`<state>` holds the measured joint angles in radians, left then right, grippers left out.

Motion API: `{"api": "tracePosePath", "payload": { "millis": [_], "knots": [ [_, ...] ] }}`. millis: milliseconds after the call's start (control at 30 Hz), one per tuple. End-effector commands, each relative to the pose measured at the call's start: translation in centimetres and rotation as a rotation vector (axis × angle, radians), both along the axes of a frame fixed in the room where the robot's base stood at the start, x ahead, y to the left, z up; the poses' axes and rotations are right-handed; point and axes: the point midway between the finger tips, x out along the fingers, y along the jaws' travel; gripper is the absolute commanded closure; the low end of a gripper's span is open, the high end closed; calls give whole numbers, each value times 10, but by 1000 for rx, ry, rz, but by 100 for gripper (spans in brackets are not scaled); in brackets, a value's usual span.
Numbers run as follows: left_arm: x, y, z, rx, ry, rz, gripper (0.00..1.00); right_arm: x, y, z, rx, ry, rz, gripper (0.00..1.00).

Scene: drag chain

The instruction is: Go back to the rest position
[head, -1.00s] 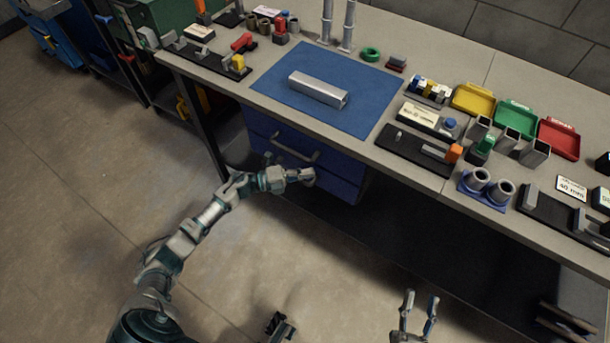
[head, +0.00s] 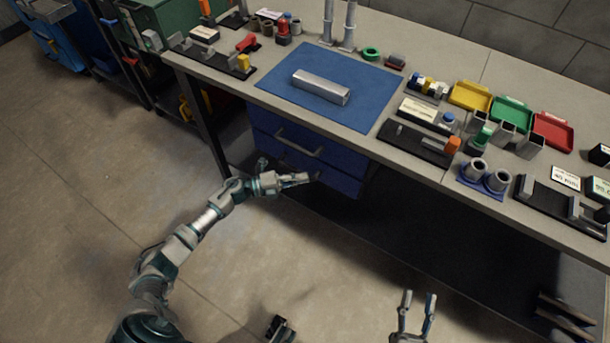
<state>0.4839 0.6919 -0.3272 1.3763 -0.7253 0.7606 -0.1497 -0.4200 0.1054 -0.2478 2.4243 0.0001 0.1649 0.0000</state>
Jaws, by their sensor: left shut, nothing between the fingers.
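My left gripper (head: 300,180) is shut and empty. It hangs in front of the blue drawer unit (head: 338,180), below the table top, with its arm stretched in from the lower left. My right gripper (head: 415,314) is at the bottom edge, right of the middle, with its two fingers apart and nothing between them. It is over the floor, clear of the bench.
The workbench (head: 390,190) runs across the upper right. A metal channel (head: 321,87) lies on a blue mat (head: 362,107). Yellow (head: 470,97), green (head: 511,114) and red trays (head: 553,131) stand at the right. The floor (head: 80,230) at the left is free.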

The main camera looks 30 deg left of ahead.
Motion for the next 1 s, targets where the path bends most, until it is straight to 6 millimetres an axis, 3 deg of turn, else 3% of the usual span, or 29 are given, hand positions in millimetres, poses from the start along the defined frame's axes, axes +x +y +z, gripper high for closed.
{"api": "tracePosePath", "payload": {
  "millis": [300, 600, 867, 967, 1000],
  "knots": [
    [-38, 46, 0, 4, 2, 1, 100, 4, -1, -14, -42, 124, 0, 60],
    [-57, 68, 0, 4, 2, -1, 100, 7, -3, -25, -60, 189, 0, 60],
    [-59, 66, -2, -6, 4, -1, 100, 7, -1, -25, -61, 191, 1, 60],
    [-67, 42, -5, -77, 24, 5, 100, 7, -1, -25, -61, 191, 1, 60],
    [-73, 24, -6, -133, 41, 12, 100, 7, -1, -25, -61, 191, 1, 60]
  ]
}}
